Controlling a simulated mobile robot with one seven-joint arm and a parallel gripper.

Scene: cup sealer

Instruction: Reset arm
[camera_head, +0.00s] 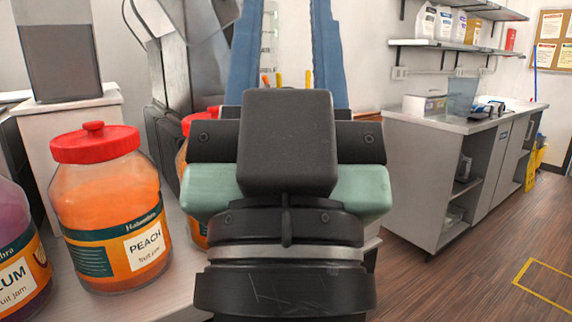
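My gripper (286,145) fills the middle of the head view, seen from behind with its black and pale green housing toward me. It points away from the camera, and its body hides its fingertips, so I cannot see whether it is open or what lies between the fingers. Two tall blue uprights stand beyond it, partly covered by it, and small orange and yellow pieces show between them.
A peach jam jar (110,205) with a red lid and a purple jam jar (20,260) stand on a counter at left. Another red-lidded jar (193,122) is partly behind my gripper. A grey counter (455,150) stands at right, with open wooden floor (470,275) before it.

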